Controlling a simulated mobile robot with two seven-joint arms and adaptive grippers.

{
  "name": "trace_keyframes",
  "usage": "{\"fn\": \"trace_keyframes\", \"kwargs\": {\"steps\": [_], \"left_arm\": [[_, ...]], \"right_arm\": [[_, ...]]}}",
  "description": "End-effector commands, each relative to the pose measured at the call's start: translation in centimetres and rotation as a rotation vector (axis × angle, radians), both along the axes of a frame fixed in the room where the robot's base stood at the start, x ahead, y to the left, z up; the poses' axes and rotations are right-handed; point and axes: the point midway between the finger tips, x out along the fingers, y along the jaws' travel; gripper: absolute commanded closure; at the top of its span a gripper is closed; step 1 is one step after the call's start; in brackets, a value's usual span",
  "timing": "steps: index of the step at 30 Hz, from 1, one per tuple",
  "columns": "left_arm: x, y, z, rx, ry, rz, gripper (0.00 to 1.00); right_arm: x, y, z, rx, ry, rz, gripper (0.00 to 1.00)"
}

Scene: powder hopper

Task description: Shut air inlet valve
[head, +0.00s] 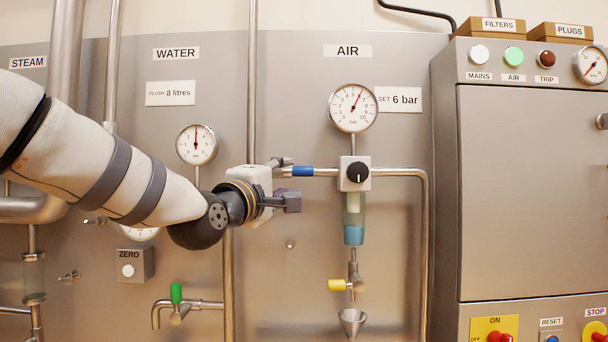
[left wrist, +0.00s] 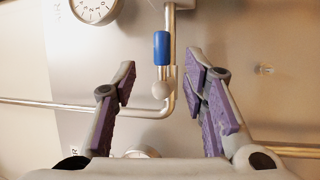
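The air inlet valve has a blue lever (head: 302,171) lying along the horizontal air pipe, left of the regulator. In the left wrist view the blue lever (left wrist: 162,48) lines up with the pipe, with a round valve body (left wrist: 160,90) at its end. My left gripper (head: 288,182) is just left of the lever in the head view and partly covers the pipe there. In the left wrist view its fingers (left wrist: 162,75) are spread wide, with the valve between and beyond them; nothing is gripped. My right gripper is not in view.
Right of the lever is the air regulator with a black knob (head: 357,172), below a pressure gauge (head: 353,108). A yellow-handled drain valve (head: 338,285) hangs below. A green-handled tap (head: 176,293) is lower left. A steel cabinet (head: 530,190) stands out at right.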

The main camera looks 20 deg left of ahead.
Motion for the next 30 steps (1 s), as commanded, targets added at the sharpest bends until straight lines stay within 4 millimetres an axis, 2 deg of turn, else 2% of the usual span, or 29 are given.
{"fn": "trace_keyframes", "kwargs": {"steps": [3, 9, 15, 23, 28, 30], "left_arm": [[3.5, -0.3, 0.5, -0.003, 0.0, 0.001, 0.6], [7.3, -0.8, 1.4, -0.005, 0.001, 0.0, 0.6], [8.8, -1.0, 1.8, -0.005, 0.001, 0.0, 0.6], [8.9, -1.0, 1.8, -0.006, 0.002, 0.0, 0.6], [8.9, -1.0, 1.8, -0.006, 0.002, 0.0, 0.99], [8.9, -1.0, 1.8, -0.006, 0.002, 0.0, 1.0]], "right_arm": [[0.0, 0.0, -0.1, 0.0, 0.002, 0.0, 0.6], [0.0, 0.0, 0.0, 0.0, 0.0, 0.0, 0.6], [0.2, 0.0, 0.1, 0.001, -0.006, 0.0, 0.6], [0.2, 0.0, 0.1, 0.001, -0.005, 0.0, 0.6], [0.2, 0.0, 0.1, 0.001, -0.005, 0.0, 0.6], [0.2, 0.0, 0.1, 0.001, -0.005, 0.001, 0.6]]}}
